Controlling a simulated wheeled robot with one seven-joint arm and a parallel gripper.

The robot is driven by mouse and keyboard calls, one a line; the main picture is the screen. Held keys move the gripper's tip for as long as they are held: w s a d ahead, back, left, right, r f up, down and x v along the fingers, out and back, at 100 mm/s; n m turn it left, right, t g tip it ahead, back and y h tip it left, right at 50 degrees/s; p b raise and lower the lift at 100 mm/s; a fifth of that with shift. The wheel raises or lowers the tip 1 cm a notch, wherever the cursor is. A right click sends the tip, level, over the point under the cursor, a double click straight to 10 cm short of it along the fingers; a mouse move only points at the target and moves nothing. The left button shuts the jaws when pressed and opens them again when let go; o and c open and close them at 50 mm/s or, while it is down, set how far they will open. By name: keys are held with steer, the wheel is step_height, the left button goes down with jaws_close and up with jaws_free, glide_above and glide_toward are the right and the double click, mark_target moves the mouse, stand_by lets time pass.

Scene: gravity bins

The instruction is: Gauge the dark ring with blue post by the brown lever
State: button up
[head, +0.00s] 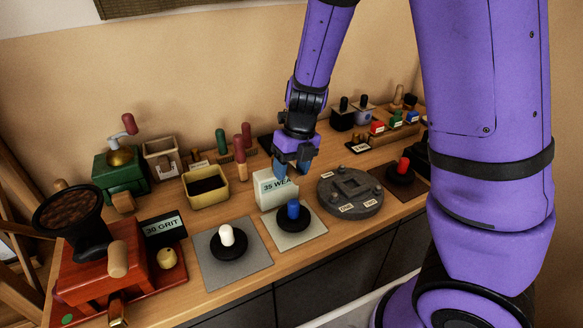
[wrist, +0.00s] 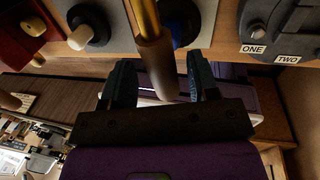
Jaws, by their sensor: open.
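The dark ring with blue post (head: 293,213) sits on a light grey mat at the front of the bench; part of it shows in the wrist view (wrist: 180,30) behind the lever. My gripper (head: 292,170) is open above the white box labelled "35 WEA" (head: 268,196), behind the ring. In the wrist view, the brown lever (wrist: 156,62), a brown handle on a brass rod, lies between my open fingers (wrist: 165,88). I cannot tell whether they touch it. In the head view my gripper hides the lever.
A ring with white post (head: 227,241) stands to the left, and a ring with red post (head: 402,170) to the right. A round grey plate (head: 350,192) with labels stands close right. A red grinder (head: 100,275) fills the left end.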

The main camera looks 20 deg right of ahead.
steer(key=shift+r, duration=0.15)
step_height(320, 180, up, 10)
steer(key=d, duration=0.2)
steer(key=shift+r, duration=0.15)
steer(key=shift+w, duration=0.1)
stand_by(0.4)
